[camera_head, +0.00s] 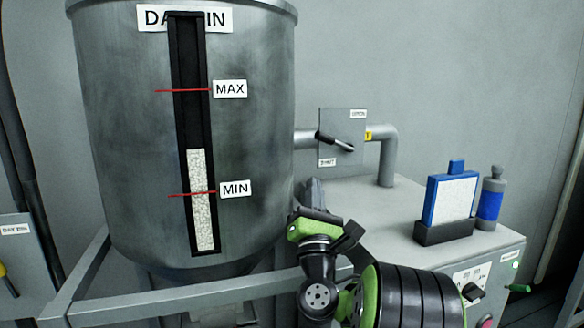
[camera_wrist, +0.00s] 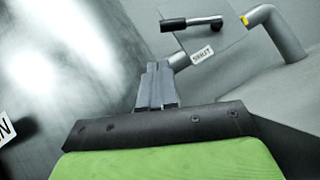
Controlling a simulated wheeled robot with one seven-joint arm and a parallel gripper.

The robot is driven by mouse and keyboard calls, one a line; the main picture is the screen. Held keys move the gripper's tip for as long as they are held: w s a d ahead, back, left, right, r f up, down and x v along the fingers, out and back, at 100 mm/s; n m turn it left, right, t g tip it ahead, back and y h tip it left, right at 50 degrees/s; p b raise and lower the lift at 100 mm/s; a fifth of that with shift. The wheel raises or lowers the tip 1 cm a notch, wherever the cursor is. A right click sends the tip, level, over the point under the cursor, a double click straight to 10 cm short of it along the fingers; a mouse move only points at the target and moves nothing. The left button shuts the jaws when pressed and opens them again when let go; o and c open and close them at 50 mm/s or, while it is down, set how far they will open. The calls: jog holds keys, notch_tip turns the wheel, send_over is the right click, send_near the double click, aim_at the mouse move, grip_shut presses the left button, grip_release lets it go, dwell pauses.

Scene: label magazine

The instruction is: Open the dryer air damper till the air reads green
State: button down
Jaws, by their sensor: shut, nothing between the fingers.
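The damper plate (camera_head: 341,160) is a grey square on the pipe right of the day bin, with an upper right label too small to read surely and a SHUT label at its lower left. Its black damper lever (camera_head: 335,142) slopes down to the right across the plate. The lever (camera_wrist: 190,22) also shows at the top of the wrist view, above the SHUT label (camera_wrist: 202,55). My gripper (camera_head: 313,190) is shut and empty, below and left of the lever, apart from it. Its fingers (camera_wrist: 157,72) point toward the plate. No green air reading can be made out.
The large steel day bin (camera_head: 130,130) with its frame (camera_head: 190,292) stands close at left. The grey cabinet (camera_head: 390,225) carries a blue-framed cartridge (camera_head: 451,200) and a blue bottle (camera_head: 490,203).

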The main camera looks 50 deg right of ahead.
aim_at(335, 143)
jog(key=p+x, duration=0.9)
jog(key=x, duration=0.1)
jog(key=shift+d+p, duration=0.3)
jog(key=shift+p, duration=0.1)
jog(key=shift+s, duration=0.15)
